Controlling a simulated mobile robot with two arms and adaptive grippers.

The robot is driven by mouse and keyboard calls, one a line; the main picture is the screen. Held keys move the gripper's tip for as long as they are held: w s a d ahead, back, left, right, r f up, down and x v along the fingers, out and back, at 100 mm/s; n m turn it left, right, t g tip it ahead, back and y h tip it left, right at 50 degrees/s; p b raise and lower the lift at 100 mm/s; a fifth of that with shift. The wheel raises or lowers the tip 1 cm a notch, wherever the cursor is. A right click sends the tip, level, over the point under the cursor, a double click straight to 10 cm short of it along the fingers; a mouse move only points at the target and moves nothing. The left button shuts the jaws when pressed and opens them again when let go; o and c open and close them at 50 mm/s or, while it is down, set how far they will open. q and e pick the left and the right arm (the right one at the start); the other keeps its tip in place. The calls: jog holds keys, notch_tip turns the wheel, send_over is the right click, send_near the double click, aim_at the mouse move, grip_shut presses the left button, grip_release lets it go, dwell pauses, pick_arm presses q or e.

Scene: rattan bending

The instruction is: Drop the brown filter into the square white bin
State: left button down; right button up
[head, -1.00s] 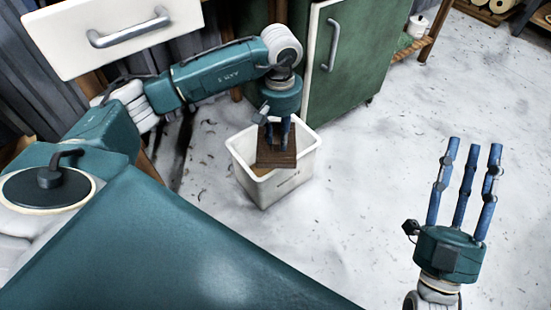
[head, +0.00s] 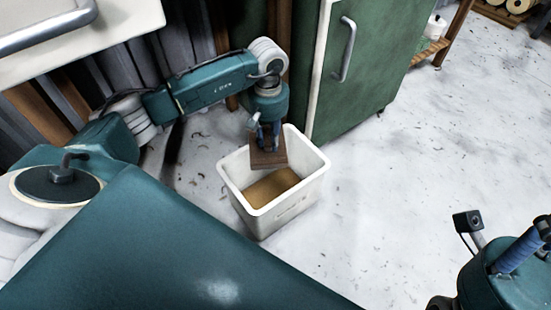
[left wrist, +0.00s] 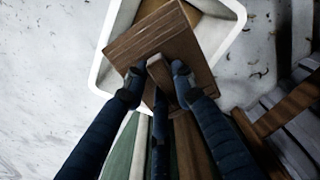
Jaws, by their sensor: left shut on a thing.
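The brown filter (head: 269,156) is a flat square block with a small raised grip. My left gripper (head: 264,137) is shut on that grip and holds the filter over the back left part of the square white bin (head: 277,213). In the left wrist view, the fingers (left wrist: 156,84) pinch the grip of the filter (left wrist: 160,42), and the bin's rim (left wrist: 103,62) shows around and behind it. The bin stands upright on the floor, with a brown bottom visible inside. My right gripper (head: 520,255) is at the lower right, cut off by the frame edge.
A green cabinet (head: 365,75) with a metal handle stands behind the bin to the right. A white drawer (head: 75,32) juts in at top left. The pale floor right of the bin is clear.

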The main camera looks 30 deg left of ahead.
pick_arm(q)
notch_tip(320, 180, down, 3)
jog(key=shift+f+b, duration=0.2)
jog(key=shift+b, duration=0.85)
jog(key=shift+f+b, duration=0.3)
jog(key=shift+f, duration=0.15)
jog(key=c, duration=1.3)
grip_release()
jog(key=shift+c, duration=0.2)
notch_tip(320, 180, up, 12)
jog(key=shift+r, duration=0.1)
